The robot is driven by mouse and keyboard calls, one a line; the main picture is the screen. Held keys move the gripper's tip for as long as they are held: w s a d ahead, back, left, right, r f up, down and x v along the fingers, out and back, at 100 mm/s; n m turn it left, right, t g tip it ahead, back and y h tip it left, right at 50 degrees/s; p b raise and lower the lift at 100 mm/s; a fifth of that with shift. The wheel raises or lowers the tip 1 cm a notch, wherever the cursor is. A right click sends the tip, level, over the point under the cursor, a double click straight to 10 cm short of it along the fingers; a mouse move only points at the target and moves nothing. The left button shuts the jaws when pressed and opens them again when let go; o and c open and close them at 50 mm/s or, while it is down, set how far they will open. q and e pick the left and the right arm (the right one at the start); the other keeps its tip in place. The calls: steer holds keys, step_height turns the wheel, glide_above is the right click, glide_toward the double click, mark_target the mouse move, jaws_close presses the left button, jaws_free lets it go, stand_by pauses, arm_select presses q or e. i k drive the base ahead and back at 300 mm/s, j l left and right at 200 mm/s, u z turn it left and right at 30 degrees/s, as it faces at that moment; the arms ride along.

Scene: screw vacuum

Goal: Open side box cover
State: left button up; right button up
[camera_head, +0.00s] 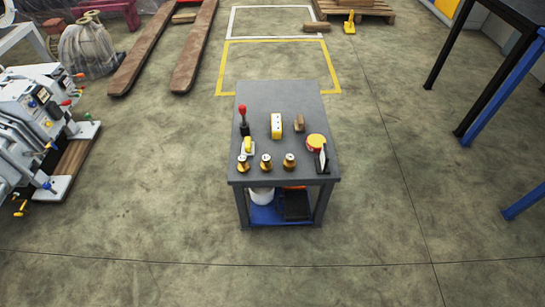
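I cannot make out a side box or its cover for certain. A white and grey machine (32,122) with several colored knobs and levers stands at the left edge, partly cut off by the frame. It rests on a wooden base (72,165). A small grey table (283,98) stands in the middle and holds several small parts. Neither of my grippers is in view.
On the table are a red-topped lever (242,112), a yellow-white block (277,126), a red-yellow round part (316,142) and several brass pieces (266,162). A dark workbench (505,20) stands at right. Brown forks (195,45) lie behind. The foreground floor is clear.

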mark_target(15, 90)
steer(key=j+u, duration=0.15)
steer(key=u, duration=0.85)
steer(key=l+u, duration=0.15)
steer(key=u, duration=0.15)
steer(key=k+j, duration=0.05)
